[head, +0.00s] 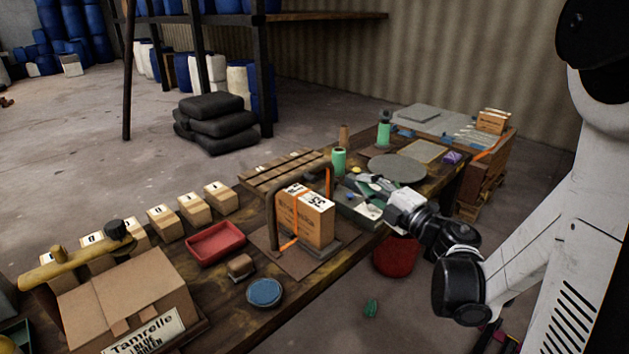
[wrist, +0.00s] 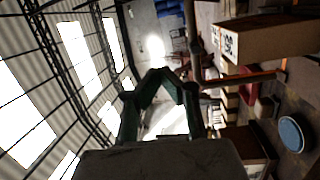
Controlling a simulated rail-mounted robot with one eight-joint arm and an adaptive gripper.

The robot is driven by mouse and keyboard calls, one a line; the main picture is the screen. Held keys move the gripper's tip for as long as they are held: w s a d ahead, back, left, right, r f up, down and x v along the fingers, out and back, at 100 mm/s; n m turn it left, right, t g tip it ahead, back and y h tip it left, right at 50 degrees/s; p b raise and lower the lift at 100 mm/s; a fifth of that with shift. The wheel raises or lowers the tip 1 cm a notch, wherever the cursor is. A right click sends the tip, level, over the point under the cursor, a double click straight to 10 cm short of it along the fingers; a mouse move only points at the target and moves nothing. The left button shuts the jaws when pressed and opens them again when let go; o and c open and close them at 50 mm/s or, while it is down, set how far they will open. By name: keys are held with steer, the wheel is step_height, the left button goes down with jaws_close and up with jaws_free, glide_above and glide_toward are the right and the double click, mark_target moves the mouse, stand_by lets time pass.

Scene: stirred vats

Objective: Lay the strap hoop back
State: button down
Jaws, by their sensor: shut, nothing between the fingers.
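The strap hoop (head: 272,222) is a brown arch standing upright around a cardboard box (head: 308,219) on the bench. The brown hoop bar (wrist: 191,28) and the box (wrist: 260,40) lie beyond and right of the fingers there.
A red tray (head: 215,244), a blue round dish (head: 264,292) and small cartons (head: 163,223) lie left of the box. A slatted wooden rack (head: 270,172) is behind it. Green bottles (head: 338,161) and a round grey plate (head: 397,167) stand farther right.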

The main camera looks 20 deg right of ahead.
mark_target(315, 180)
steer(key=f, duration=0.1)
steer(key=s+f+n+g+y, duration=0.1)
steer(key=f, duration=0.1)
steer(key=f+n+g, duration=0.1)
steer(key=f, duration=0.1)
steer(key=shift+s+a+f, duration=0.25)
steer(key=shift+w, duration=0.1)
steer(key=b+x, duration=0.1)
steer(key=x, duration=1.3)
steer(key=shift+a+r, duration=0.1)
steer(key=shift+r, duration=0.1)
